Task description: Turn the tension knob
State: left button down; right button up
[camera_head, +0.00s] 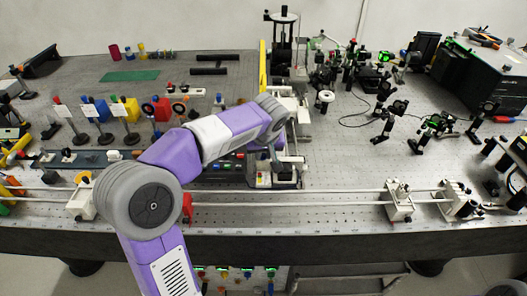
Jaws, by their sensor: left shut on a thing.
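My left arm comes in from the bottom left, bends at the elbow and reaches over the bench. Its wrist points down. My left gripper (284,160) is small in the view, at a white and grey device (285,181) near the middle of the bench. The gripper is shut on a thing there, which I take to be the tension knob. The fingers and the wrist hide the knob, so its shape and angle cannot be made out. My right gripper is not in view.
A long rail (300,197) with white carriages (399,200) runs along the bench's front edge. Optics on posts (386,92) and a black box (478,75) stand at the right. Coloured blocks (127,108) and label cards stand at the left. Some bench surface right of the gripper is bare.

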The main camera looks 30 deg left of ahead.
pick_arm(q)
jog(key=c, duration=1.3)
grip_release()
jog(key=shift+r, duration=0.1)
jog(key=p+v, duration=0.2)
jog(key=v, duration=0.5)
jog(key=shift+s+d+r, duration=0.1)
jog(key=shift+r, duration=0.1)
